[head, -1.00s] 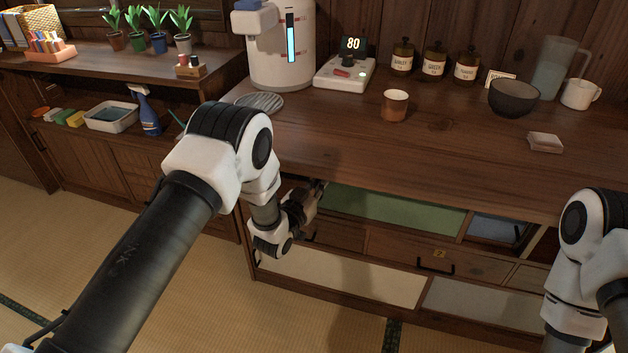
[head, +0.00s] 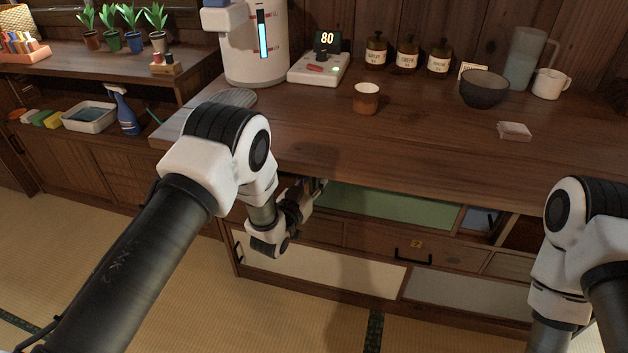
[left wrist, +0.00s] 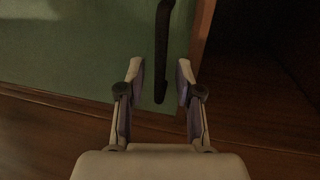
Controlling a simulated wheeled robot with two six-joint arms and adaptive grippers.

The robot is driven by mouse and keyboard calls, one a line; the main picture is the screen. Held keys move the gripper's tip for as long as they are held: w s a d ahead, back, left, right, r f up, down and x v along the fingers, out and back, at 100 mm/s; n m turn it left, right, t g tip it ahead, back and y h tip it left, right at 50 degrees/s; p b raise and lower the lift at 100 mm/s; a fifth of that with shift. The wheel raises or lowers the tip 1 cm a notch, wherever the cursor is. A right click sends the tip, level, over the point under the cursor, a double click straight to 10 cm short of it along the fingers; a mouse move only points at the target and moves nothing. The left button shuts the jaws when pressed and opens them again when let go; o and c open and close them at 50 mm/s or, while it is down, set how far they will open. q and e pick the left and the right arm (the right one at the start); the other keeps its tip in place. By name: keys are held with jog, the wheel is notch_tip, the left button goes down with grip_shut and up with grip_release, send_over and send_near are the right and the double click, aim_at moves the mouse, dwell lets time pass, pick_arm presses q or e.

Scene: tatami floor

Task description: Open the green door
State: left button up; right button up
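The green door (head: 390,206) is a low panel under the counter. It also fills the left of the left wrist view (left wrist: 70,50), with a brown edge strip on its right. Its black upright handle (left wrist: 162,50) reaches down between my left fingertips. My left gripper (left wrist: 160,82) is open, one finger on each side of the handle, with gaps showing. In the head view my left gripper (head: 318,188) is at the door's left end, under the counter edge, and the handle is hidden there. My right arm is at the right; its gripper is out of view.
The counter (head: 420,150) overhangs the door and holds a cup (head: 366,98), bowl (head: 484,88) and jars. A drawer (head: 440,246) with a black handle lies below the door. A blue panel (head: 480,220) is right of it. A dark space (left wrist: 270,60) lies beside the brown strip.

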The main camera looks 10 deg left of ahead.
pick_arm(q)
jog(key=shift+s, duration=0.1)
jog(key=v, duration=1.1)
jog(key=shift+s, duration=0.4)
jog(key=shift+a, duration=0.15)
